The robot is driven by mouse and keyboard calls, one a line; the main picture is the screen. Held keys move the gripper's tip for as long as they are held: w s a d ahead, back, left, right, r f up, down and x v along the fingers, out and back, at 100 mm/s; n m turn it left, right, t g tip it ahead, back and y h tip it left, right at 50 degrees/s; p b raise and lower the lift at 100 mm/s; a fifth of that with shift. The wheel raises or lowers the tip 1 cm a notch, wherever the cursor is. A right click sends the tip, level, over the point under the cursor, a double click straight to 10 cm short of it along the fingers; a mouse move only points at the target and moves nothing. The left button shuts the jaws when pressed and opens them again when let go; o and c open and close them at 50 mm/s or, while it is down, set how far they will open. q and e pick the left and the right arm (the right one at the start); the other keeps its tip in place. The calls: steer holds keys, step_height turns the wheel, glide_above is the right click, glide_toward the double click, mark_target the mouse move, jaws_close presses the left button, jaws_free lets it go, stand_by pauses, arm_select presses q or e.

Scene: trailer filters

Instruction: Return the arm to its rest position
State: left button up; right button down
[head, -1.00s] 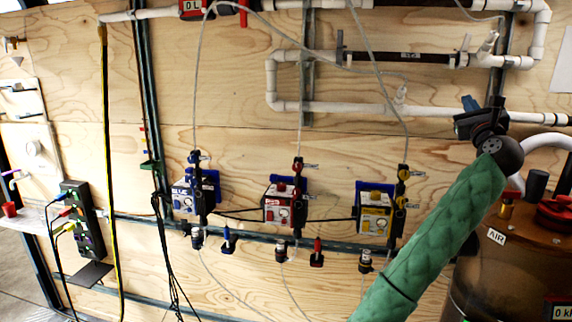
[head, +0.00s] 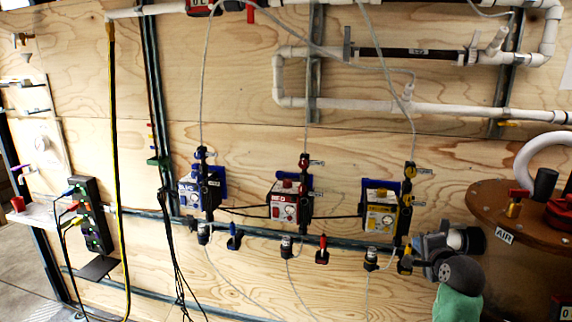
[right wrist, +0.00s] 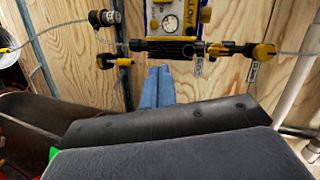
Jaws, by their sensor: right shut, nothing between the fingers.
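My right arm, in a green sleeve, comes in from the bottom right of the head view. Its gripper (head: 417,241) is low in front of the plywood wall, just right of the yellow unit (head: 381,219). In the right wrist view its blue fingers (right wrist: 158,88) lie side by side, shut and empty, pointing at the bare wood below the yellow unit (right wrist: 176,18). My left gripper is not in view.
A red unit (head: 290,203) and a blue unit (head: 201,190) hang left of the yellow one, with thin hoses. A brown-topped tank (head: 490,205) stands close at the right. White pipes (head: 440,109) run above. A black power strip (head: 92,215) is at the left.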

steer(key=s+a+f+n+g, duration=0.3)
steer(key=s+a+f+n, duration=0.15)
steer(key=s+f, duration=0.55)
steer(key=s+a+f+n+g, duration=0.35)
steer(key=s+f+n, duration=0.35)
steer(key=f, duration=0.5)
steer(key=s+a+f+n+g, duration=0.2)
steer(key=s+f, duration=0.2)
steer(key=s, duration=0.4)
steer(key=s+a+f+n+g, duration=0.1)
steer(key=s+a+f+n, duration=0.15)
steer(key=s, duration=0.55)
steer(key=s+a+f+n+g, duration=0.2)
steer(key=s+f, duration=0.2)
steer(key=s, duration=0.4)
steer(key=s+a+f+g, duration=0.1)
steer(key=a+f, duration=0.1)
steer(key=f, duration=1.1)
steer(key=s+a+f+g, duration=0.1)
steer(key=a+f, duration=0.1)
steer(key=f, duration=1.2)
steer(key=shift+a+f+y, duration=0.2)
steer(key=shift+a+y, duration=0.2)
steer(key=shift+w, duration=0.15)
steer(key=shift+s, duration=0.2)
steer(key=shift+w+r, duration=0.1)
steer(key=shift+w, duration=0.1)
